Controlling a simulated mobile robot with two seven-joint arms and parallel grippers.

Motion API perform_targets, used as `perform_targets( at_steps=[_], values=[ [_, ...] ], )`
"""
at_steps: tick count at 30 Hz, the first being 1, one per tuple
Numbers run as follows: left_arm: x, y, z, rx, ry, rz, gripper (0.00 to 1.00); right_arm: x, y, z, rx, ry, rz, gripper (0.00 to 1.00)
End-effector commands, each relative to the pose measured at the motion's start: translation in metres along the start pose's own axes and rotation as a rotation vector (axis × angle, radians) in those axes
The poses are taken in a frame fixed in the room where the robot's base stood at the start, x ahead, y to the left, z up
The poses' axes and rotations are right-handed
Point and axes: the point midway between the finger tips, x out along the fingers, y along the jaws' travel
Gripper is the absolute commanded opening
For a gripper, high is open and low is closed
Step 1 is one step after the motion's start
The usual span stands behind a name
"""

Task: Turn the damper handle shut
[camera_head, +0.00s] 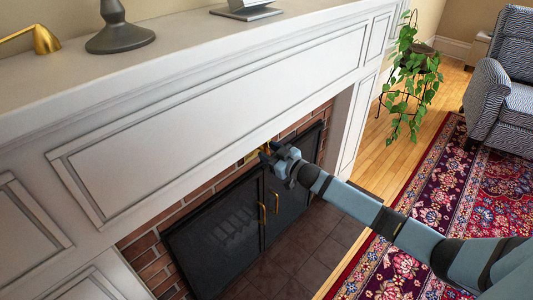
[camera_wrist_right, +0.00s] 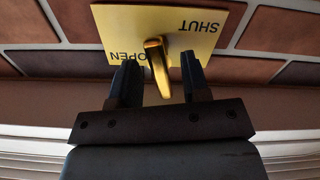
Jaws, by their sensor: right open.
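The damper's yellow plate (camera_wrist_right: 117,27) is on the brick in the right wrist view, its words SHUT and OPEN upside down. In the head view a bit of the plate (camera_head: 252,156) shows beside my gripper. The brass damper handle (camera_wrist_right: 157,66) stands out from the plate between the fingers of my right gripper (camera_wrist_right: 160,74). The fingers are open, with a gap showing on either side of the handle. In the head view my right gripper (camera_head: 268,152) is at the brick just below the mantel panel. My left gripper is out of view.
The white mantel (camera_head: 190,110) overhangs close above my right arm. Black fireplace doors (camera_head: 215,235) with brass handles (camera_head: 263,214) are below. A plant (camera_head: 412,85), an armchair (camera_head: 490,95) and a patterned rug (camera_head: 440,205) are to the right.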

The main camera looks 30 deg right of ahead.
Motion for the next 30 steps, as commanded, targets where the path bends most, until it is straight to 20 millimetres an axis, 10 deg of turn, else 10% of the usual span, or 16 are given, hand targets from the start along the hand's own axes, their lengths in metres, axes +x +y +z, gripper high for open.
perform_targets(
  at_steps=[13,19,30],
  values=[
    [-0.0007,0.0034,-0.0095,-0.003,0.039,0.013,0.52,0.0128,-0.0004,-0.0003,0.001,-0.001,0.000,0.43],
    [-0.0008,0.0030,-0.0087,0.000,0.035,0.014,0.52,0.0127,-0.0003,-0.0002,0.001,-0.001,0.000,0.00],
    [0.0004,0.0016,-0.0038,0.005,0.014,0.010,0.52,0.0126,-0.0005,-0.0010,-0.037,0.000,0.000,0.00]
  ],
)
